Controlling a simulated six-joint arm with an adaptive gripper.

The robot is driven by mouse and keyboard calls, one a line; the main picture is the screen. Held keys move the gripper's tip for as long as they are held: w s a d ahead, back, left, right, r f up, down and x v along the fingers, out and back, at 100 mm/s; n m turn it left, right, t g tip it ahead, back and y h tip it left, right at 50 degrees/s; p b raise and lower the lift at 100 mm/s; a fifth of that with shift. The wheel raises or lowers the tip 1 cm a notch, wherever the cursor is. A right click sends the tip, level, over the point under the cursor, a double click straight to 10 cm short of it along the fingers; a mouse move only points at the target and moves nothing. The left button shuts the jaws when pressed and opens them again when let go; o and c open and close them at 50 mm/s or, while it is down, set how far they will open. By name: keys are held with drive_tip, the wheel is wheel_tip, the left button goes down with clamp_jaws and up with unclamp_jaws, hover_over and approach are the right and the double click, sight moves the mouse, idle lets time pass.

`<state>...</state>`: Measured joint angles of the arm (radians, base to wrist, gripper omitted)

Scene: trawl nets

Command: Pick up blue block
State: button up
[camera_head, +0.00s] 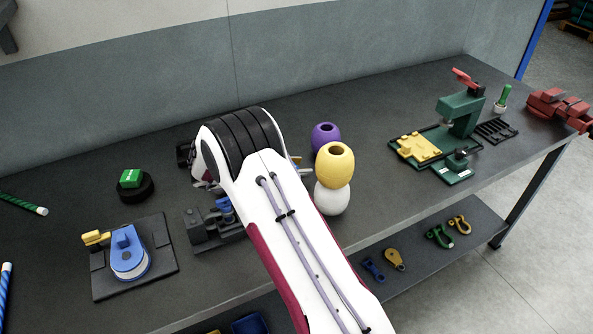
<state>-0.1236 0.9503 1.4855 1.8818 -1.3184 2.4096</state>
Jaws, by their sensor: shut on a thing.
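No plain blue block shows clearly. A small blue piece (224,204) sits at the dark grey fixture (208,236), just left of my arm, and is partly covered by it. A larger blue rounded part (130,255) lies on a dark square plate at the left. My white and black arm reaches from the bottom right to the middle of the bench and hides what lies behind it. My gripper's fingers are hidden behind the arm, so what they hold does not show.
A yellow float (335,165) rests above a white one (331,198), close right of my arm, with a purple float (324,137) behind. A green block (131,178) sits on a black disc. A green press (461,115) and red vise (557,108) stand right. Bench (380,123) is clear behind.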

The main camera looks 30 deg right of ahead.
drive_tip(key=shift+r, duration=4.25)
